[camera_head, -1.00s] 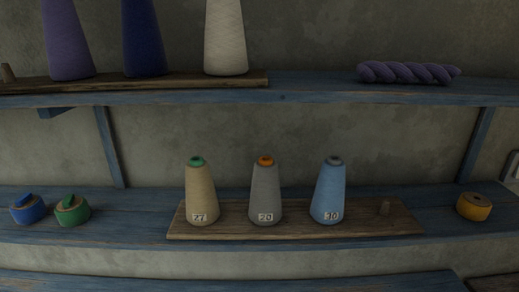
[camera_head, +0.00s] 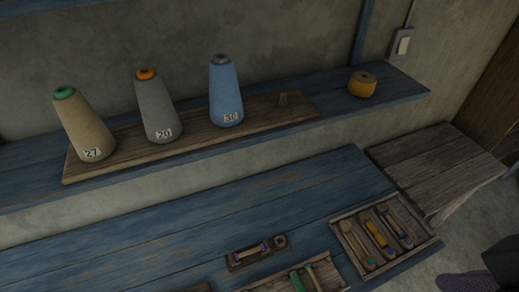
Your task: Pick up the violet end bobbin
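A small bobbin (camera_head: 249,252) with a pale shaft and violet ends lies in a dark wooden holder (camera_head: 233,265) on the lower blue bench, at the bottom middle of the head view. A small dark round piece with a hole (camera_head: 280,241) is beside it at the holder's right end. Neither of my grippers is in view, and nothing is touching the bobbin.
A wooden tray (camera_head: 341,227) with several coloured tools stands right of the bobbin. Another tray with green pieces (camera_head: 299,280) is cut off at the bottom. The upper shelf holds tan (camera_head: 83,125), grey (camera_head: 158,107) and blue cones (camera_head: 225,92) and a yellow spool (camera_head: 362,85). Bare bench (camera_head: 190,238) lies left.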

